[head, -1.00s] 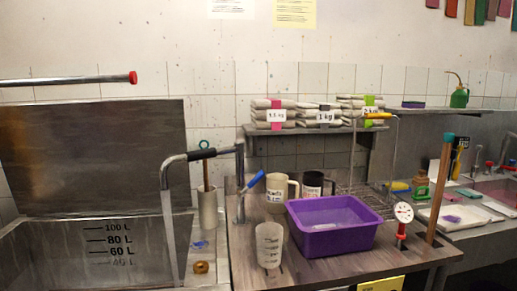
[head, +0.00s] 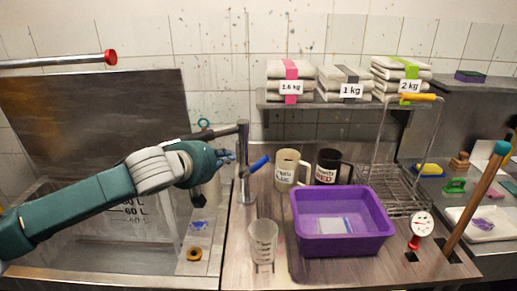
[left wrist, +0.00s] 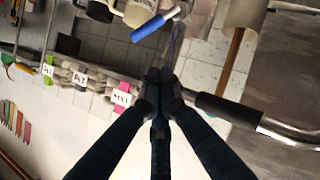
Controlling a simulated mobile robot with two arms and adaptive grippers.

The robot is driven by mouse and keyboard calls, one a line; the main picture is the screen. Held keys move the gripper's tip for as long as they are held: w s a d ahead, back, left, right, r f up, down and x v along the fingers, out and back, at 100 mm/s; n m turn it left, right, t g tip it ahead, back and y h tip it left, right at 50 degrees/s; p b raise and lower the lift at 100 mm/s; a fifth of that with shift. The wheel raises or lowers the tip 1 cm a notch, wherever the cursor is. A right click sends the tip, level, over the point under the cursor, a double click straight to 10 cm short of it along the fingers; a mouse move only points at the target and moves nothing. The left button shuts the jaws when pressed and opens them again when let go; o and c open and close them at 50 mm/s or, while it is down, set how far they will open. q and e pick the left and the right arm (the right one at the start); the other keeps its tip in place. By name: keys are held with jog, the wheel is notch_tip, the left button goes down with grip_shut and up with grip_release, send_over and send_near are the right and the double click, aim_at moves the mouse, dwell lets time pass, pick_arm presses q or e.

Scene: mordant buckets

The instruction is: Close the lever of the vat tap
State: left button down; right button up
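The vat tap has a metal post (head: 244,185) at the right of the vat, with a black-sleeved spout arm (head: 225,131) running left from its top. The spout's far part is hidden behind my left arm. The blue lever (head: 259,163) sticks out to the right of the post, tilted upward. In the left wrist view the lever (left wrist: 147,28) is just beyond my fingertips. My left gripper (head: 227,156) is left of the post, apart from the lever. In the left wrist view its fingertips (left wrist: 160,75) meet, with nothing seen between them. My right gripper is out of view.
The vat (head: 120,265) is on the left. A purple basin (head: 345,245), a clear measuring jug (head: 263,245), a cream mug (head: 288,168) and a dark mug (head: 326,166) stand right of the tap. A wire basket (head: 400,190) is behind the basin. A shelf (head: 340,104) holds packets.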

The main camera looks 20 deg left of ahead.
pick_arm(q)
jog(key=p, duration=0.3)
send_over(256, 167)
jog(key=s+a, duration=0.4)
notch_tip(256, 167, down, 3)
jog(key=shift+w+d+f+p, duration=0.25)
jog(key=shift+w+d+f, duration=0.15)
jog(key=shift+f, duration=0.2)
jog(key=shift+w+d+f+p, duration=0.3)
jog(key=shift+w+d+f, duration=0.1)
jog(key=shift+f, duration=0.15)
jog(key=shift+w+d+f+p, duration=0.25)
jog(key=shift+w+d+f, duration=0.15)
jog(key=shift+f, duration=0.2)
jog(key=shift+s, duration=0.1)
